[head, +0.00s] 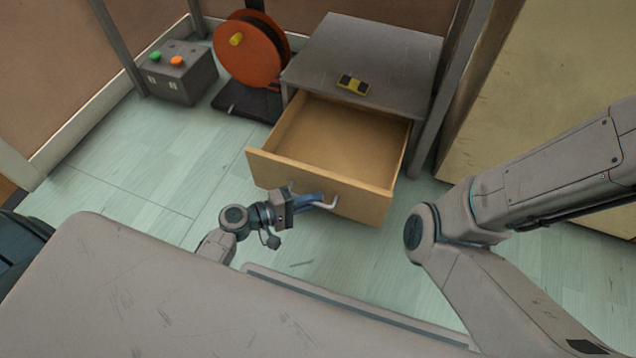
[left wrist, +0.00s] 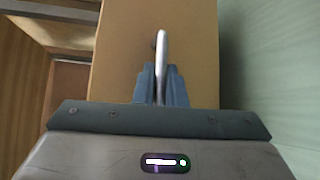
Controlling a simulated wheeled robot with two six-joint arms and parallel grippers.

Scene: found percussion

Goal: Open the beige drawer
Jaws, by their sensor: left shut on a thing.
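The beige drawer (head: 345,134) stands well out of its grey cabinet (head: 385,40) in the head view. Its inside shows and looks empty. My left gripper (head: 318,201) is at the drawer's front, shut on the pale metal handle (head: 332,203). In the left wrist view the blue fingers (left wrist: 161,88) clasp the handle (left wrist: 162,50) in front of the drawer's beige front panel (left wrist: 195,55). My right arm (head: 540,185) crosses the right side of the head view, but its gripper is outside the picture.
An orange reel (head: 248,52) stands left of the cabinet. A grey box with green and orange buttons (head: 180,80) sits further left. The floor (head: 130,165) left of the drawer is clear.

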